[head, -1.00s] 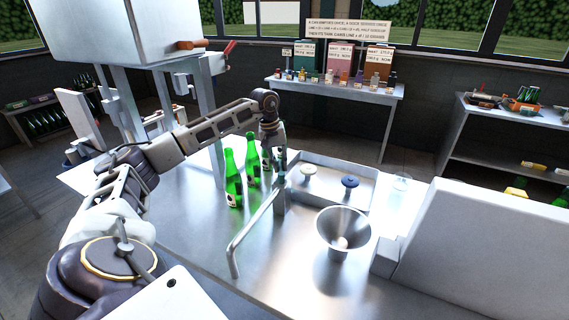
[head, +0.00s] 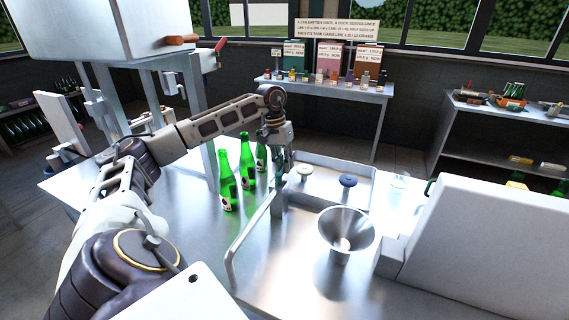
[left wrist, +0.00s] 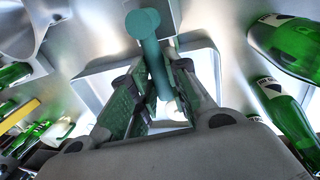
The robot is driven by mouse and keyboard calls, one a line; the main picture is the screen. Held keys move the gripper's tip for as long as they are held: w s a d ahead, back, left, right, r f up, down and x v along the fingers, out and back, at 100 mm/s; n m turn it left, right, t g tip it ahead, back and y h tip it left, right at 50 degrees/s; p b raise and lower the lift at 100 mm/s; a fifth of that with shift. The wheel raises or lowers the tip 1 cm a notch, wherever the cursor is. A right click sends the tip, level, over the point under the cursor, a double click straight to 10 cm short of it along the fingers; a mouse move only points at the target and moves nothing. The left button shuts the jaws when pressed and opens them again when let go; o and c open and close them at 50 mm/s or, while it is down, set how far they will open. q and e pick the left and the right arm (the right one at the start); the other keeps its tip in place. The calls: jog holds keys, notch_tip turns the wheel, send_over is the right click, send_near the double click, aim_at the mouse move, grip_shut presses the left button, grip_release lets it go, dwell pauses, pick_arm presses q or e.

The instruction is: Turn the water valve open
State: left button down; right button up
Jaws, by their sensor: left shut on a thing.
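A teal rod-like handle (left wrist: 152,50) with a round end shows in the left wrist view, and I take it for the water valve's handle. My left gripper (left wrist: 158,85) is shut on it, with a green-padded finger on each side. In the head view my left gripper (head: 281,166) points down at the top of the grey tap post (head: 278,197), beside the sink. The handle is mostly hidden there by the fingers. The tap's long bent spout (head: 246,238) reaches toward the front left. My right gripper is not in view.
Several green bottles (head: 228,183) stand close left of the gripper. A metal funnel (head: 344,230) stands right of the spout. The sink tray (head: 330,163) shows a white knob (head: 304,172) and a blue knob (head: 348,180). A large white box (head: 480,240) fills the right.

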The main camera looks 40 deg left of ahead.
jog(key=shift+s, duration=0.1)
pick_arm(q)
jog(key=c, duration=1.6)
grip_release()
jog(key=shift+o, duration=1.2)
notch_tip(320, 180, up, 12)
jog(key=a, duration=0.2)
jog(key=shift+s, duration=0.4)
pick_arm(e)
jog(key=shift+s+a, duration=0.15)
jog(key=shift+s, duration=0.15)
pick_arm(q)
jog(key=shift+a+f, duration=0.1)
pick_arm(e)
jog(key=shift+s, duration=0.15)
